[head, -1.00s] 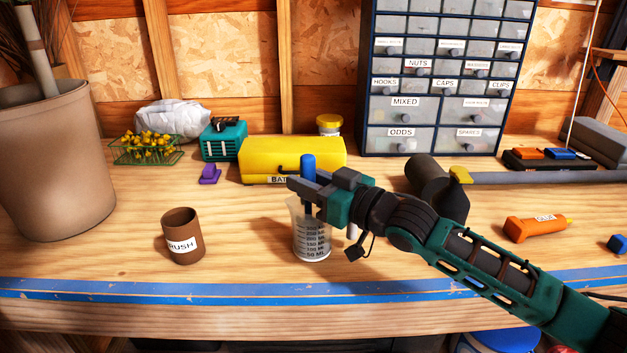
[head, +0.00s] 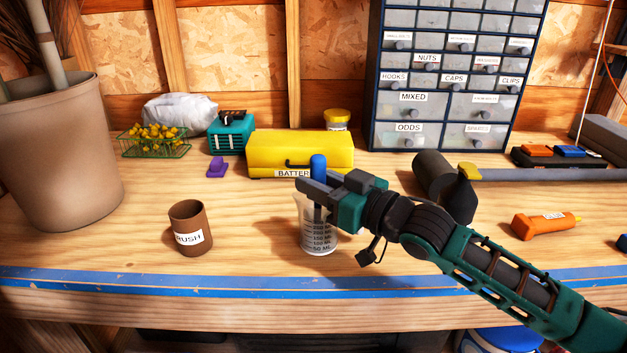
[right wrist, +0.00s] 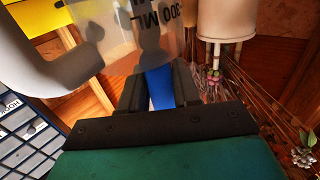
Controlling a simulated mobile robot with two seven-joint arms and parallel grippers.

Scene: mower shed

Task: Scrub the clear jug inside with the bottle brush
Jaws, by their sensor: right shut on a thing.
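The clear jug (head: 318,241), with a printed ML scale, stands upright on the bench. My right gripper (head: 312,188) is over its mouth, shut on the blue handle of the bottle brush (head: 318,163), whose handle top sticks up above the fingers. In the right wrist view the blue handle (right wrist: 158,88) is between the fingers (right wrist: 158,92), and a dark brush head shows through the jug wall (right wrist: 172,22). The brush head appears to be inside the jug; whether it touches the wall or bottom I cannot tell. My left gripper is not in view.
A brown cup (head: 190,229) with a partly visible label stands left of the jug. A yellow battery box (head: 300,150) is behind the jug. A dark cylinder (head: 434,174) and an orange tube (head: 545,224) are to the right. Bare bench lies between cup and jug.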

